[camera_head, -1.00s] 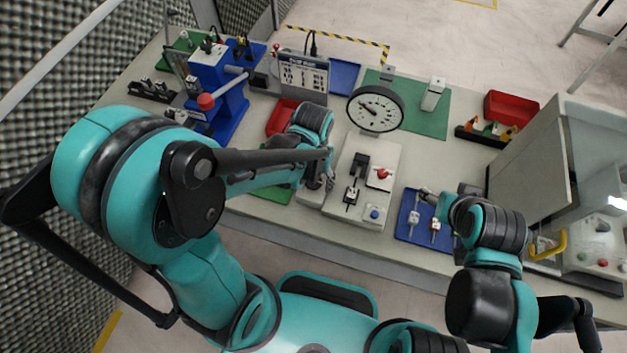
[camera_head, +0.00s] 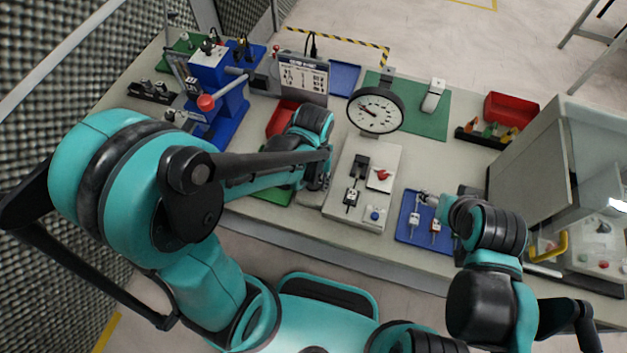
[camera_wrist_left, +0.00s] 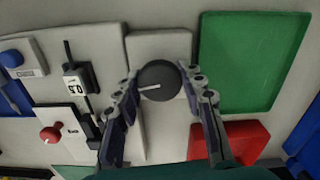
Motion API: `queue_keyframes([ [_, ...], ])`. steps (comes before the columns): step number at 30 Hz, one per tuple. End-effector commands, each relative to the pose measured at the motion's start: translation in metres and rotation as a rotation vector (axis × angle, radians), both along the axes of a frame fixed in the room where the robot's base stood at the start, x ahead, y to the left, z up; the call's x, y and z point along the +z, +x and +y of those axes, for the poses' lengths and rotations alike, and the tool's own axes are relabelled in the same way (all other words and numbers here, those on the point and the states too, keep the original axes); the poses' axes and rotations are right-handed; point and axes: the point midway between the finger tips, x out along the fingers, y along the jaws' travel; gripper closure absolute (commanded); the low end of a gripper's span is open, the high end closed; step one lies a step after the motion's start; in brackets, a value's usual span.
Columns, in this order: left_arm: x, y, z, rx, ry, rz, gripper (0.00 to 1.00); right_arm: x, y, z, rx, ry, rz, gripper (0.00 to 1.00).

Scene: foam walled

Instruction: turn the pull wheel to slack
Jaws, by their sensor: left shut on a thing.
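The pull wheel is a dark round knob with a pale line on its face; in the left wrist view the wheel (camera_wrist_left: 158,80) sits on a light grey block (camera_wrist_left: 160,46). My left gripper (camera_wrist_left: 160,88) has a finger on each side of it and is shut on it. In the head view my left gripper (camera_head: 316,188) is at the left side of the grey test panel, and my arm hides the wheel. The round dial gauge (camera_head: 376,108) stands behind the panel. My right gripper (camera_head: 428,197) is over the blue tray; its fingers are too small to read.
The panel (camera_head: 382,153) carries a red knob (camera_head: 382,174), a blue button (camera_head: 374,214) and a small tagged part (camera_head: 351,198). A blue tray (camera_head: 406,232) with small parts lies to its right. A red bin (camera_head: 277,118) and blue press (camera_head: 232,112) stand left.

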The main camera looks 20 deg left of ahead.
Motion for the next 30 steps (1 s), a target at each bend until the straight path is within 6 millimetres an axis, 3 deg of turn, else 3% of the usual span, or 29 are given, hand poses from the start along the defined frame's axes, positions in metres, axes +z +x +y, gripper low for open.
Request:
queue_keyframes([
  [30, -0.0008, -0.0005, -0.0002, 0.951, 0.000, 0.001, 0.90, -0.0091, 0.0000, 0.0000, 0.000, 0.000, 0.000, 0.39],
])
